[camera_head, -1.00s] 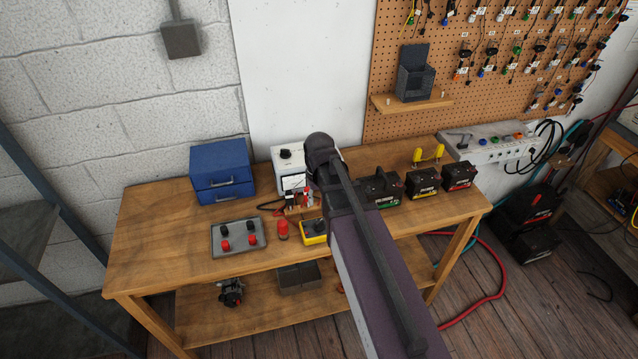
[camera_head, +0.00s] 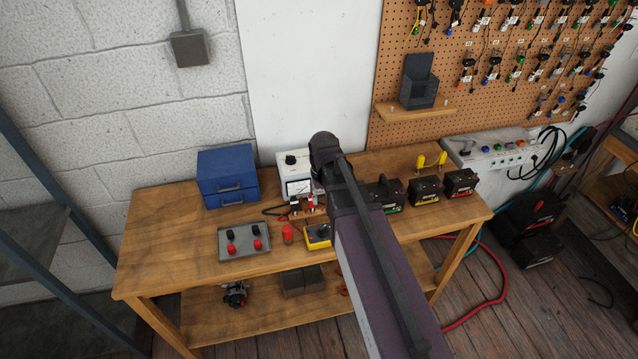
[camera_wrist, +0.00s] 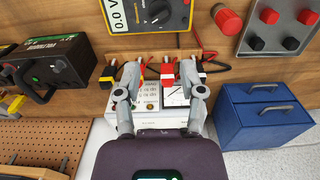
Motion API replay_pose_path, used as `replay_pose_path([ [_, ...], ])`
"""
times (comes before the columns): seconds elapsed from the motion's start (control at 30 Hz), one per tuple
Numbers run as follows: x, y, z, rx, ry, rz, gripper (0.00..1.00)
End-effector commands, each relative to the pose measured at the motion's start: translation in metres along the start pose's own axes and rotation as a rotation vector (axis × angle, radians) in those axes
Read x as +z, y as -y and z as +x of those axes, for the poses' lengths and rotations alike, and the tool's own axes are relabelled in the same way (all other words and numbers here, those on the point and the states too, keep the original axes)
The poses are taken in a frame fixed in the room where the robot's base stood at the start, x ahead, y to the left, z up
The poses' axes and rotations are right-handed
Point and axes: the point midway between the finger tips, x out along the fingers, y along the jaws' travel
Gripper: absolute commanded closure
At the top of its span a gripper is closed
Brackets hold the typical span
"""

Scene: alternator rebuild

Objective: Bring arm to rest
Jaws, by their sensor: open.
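My arm (camera_head: 385,275) reaches from the lower right up over the middle of the workbench (camera_head: 165,250). Its far end hides part of the bench top in the head view, and my gripper cannot be made out there. In the wrist view my gripper (camera_wrist: 160,75) is open, with its two fingers apart and nothing held between them. Beyond the fingers are a white meter box (camera_wrist: 150,97) and a row of red and black clips (camera_wrist: 167,75). I cannot tell how far the fingers are from them. The meter box also shows in the head view (camera_head: 294,163).
A blue drawer box (camera_head: 228,178), a grey tray with red and black knobs (camera_head: 230,253), a red cylinder (camera_head: 288,234) and a yellow multimeter (camera_head: 317,236) stand left of my arm. Batteries (camera_head: 425,190) stand right. A pegboard (camera_head: 440,130) hangs behind. The bench's front left is clear.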

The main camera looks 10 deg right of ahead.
Motion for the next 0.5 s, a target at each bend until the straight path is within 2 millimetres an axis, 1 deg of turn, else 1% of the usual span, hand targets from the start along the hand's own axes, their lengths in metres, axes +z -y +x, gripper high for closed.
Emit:
replay_pose_path([
  [0.07, 0.005, -0.001, 0.004, 0.0, 0.0, 0.002, 0.49],
  [0.17, 0.019, -0.004, 0.012, 0.0, 0.0, 0.009, 0.49],
  [0.4, 0.071, -0.014, 0.041, 0.001, 0.0, 0.036, 0.49],
  [0.5, 0.087, -0.017, 0.048, 0.001, 0.001, 0.046, 0.49],
])
